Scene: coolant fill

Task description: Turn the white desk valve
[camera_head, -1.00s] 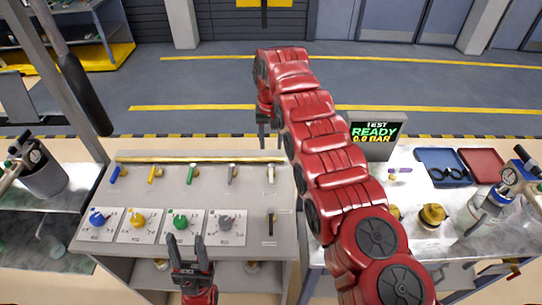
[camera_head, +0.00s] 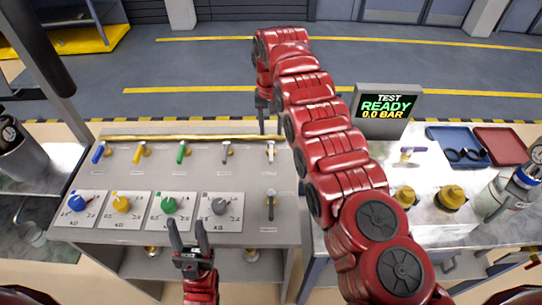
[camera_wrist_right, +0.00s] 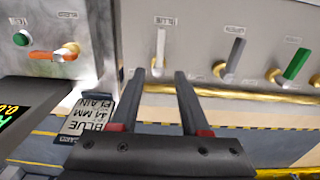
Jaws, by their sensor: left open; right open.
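The white desk valve (camera_head: 270,151) is a short upright white lever at the right end of the valve row on the grey desk panel. It also shows in the right wrist view (camera_wrist_right: 160,50). My right gripper (camera_head: 271,132) is open and empty, just beyond the white valve, fingers pointing toward it. In the wrist view its fingertips (camera_wrist_right: 160,74) lie on either side of the lever's line, the lever ahead of them; contact cannot be told. My left gripper (camera_head: 188,226) is open and empty at the desk's front edge, below the green knob.
Grey (camera_head: 227,152), green (camera_head: 182,152), yellow (camera_head: 138,152) and blue (camera_head: 98,152) levers stand left of the white valve. Knobs on white plates line the desk's front. A dark lever (camera_head: 270,204) stands nearer. A display (camera_head: 386,108) reads READY, 0.0 BAR.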

